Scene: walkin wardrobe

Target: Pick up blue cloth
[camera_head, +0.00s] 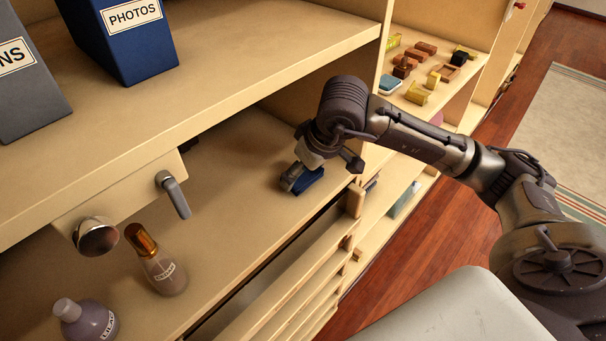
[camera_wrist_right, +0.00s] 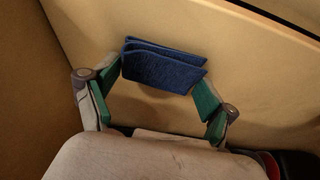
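The blue cloth (camera_head: 308,181) is a small folded piece on the middle shelf, near its right end. It also shows in the right wrist view (camera_wrist_right: 165,68), with two layers visible. My right gripper (camera_head: 299,179) reaches down over it, and partly hides it in the head view. In the right wrist view the gripper's (camera_wrist_right: 157,86) green-padded fingers are spread wide, one at each end of the cloth. The fingertips are very close to its ends; whether they touch is unclear. My left gripper is not in view.
The shelf (camera_head: 230,215) around the cloth is mostly bare. An upper shelf (camera_head: 235,60) overhangs it, and an upright panel stands close on the right. Two bottles (camera_head: 160,262) stand at the lower left. Metal hooks (camera_head: 173,195) hang from a board. Open drawers lie below.

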